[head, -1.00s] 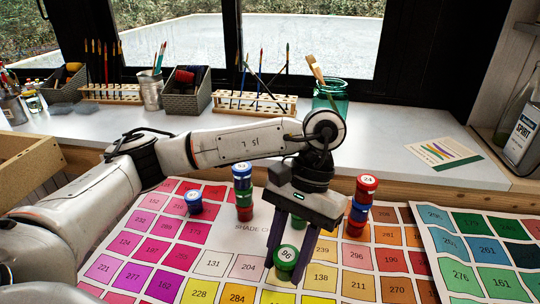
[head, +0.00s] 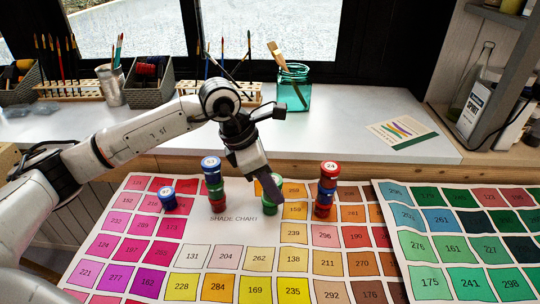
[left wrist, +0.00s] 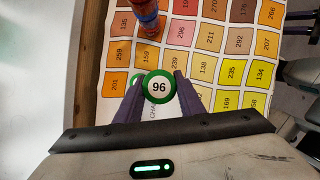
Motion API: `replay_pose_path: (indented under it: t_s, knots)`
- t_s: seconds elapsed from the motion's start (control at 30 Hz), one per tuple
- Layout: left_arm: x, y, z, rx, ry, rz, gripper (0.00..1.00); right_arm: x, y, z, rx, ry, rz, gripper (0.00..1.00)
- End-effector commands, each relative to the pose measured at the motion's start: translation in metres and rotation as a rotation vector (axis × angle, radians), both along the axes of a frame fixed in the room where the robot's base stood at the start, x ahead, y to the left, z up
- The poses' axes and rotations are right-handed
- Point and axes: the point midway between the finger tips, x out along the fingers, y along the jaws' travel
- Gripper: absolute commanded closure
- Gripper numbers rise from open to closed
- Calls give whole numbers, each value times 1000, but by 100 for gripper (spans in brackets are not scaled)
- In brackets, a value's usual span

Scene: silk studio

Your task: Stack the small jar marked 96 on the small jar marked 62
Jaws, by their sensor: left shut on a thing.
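The small jar marked 96 (left wrist: 159,87) is green with a white lid label. It also shows in the head view (head: 272,181). My left gripper (left wrist: 157,84) is shut on it, one dark finger on each side, over the chart between the two stacks. I cannot make out a 62 on any jar.
A stack of blue, green and red jars (head: 216,189) stands left of the gripper. A red and blue stack topped by 24 (head: 327,184) stands to its right. The shade chart (head: 208,258) lies flat, clear in front. A second chart (head: 390,218) lies right.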

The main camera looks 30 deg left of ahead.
Motion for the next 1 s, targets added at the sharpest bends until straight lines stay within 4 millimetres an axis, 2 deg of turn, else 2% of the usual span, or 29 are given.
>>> replay_pose_path:
  t_s: [0.2, 0.4, 0.67, 1.0]
  knots:
    - [24, 14, 17, -2, -2, 391, 88, -3, -2, 6, -2, 9, -1, 69]
    - [38, 24, 25, -1, 0, 628, 88, -1, -2, 12, 0, 1, -3, 69]
    - [42, 28, 22, -2, 3, 703, 88, 0, -3, 9, 0, -2, -5, 69]
    - [41, 28, -10, -2, 4, 700, 88, -1, -4, -11, -4, 5, -4, 69]
